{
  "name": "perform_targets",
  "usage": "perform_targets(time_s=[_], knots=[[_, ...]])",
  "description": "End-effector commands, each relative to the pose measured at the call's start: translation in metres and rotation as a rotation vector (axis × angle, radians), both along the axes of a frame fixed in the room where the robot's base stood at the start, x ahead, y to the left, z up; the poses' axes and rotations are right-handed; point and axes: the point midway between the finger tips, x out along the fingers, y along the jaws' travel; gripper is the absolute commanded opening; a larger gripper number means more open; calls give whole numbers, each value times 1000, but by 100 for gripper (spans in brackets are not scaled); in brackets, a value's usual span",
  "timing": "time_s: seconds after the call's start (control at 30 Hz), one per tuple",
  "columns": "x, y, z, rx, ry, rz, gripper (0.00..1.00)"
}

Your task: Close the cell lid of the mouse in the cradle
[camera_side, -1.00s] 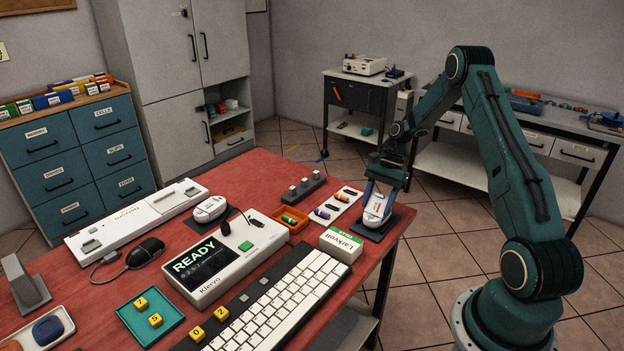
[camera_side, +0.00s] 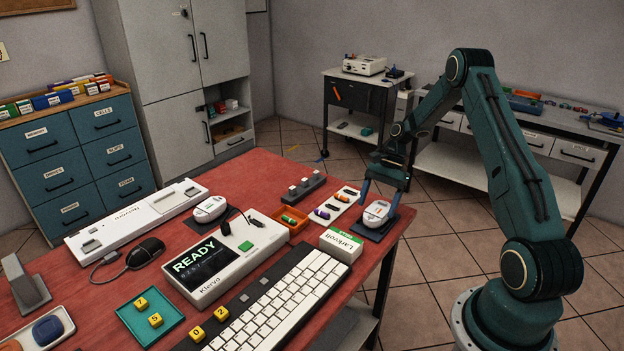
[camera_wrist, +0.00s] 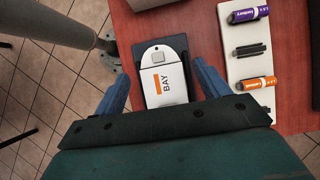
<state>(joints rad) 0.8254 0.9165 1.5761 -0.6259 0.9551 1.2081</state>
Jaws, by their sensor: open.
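The white mouse (camera_side: 377,211) lies in its dark cradle (camera_side: 371,234) at the table's right corner. In the wrist view the mouse (camera_wrist: 163,52) shows its rounded end away from me and a white panel (camera_wrist: 166,82) with an orange bar and the word BAY. I cannot tell whether this panel is the lid or the bay floor. My gripper (camera_side: 381,194) is open just above the near end of the mouse.
A white tray (camera_side: 331,220) with purple and orange cells lies close beside the cradle, and an orange tray (camera_side: 289,230) is beyond it. A Larkvolt box (camera_side: 341,244) stands in front. Another white mouse (camera_side: 209,209) sits farther left. Floor drops off beyond the table edge.

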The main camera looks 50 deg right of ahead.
Motion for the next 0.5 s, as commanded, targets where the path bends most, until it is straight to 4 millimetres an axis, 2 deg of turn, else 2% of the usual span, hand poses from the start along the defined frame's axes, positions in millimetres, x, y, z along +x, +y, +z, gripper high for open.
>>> perform_targets(time_s=[0.27,0.5], knots=[[1,-8,13,-1,-2,-1,75],[1,-25,41,-3,-4,-1,75]])
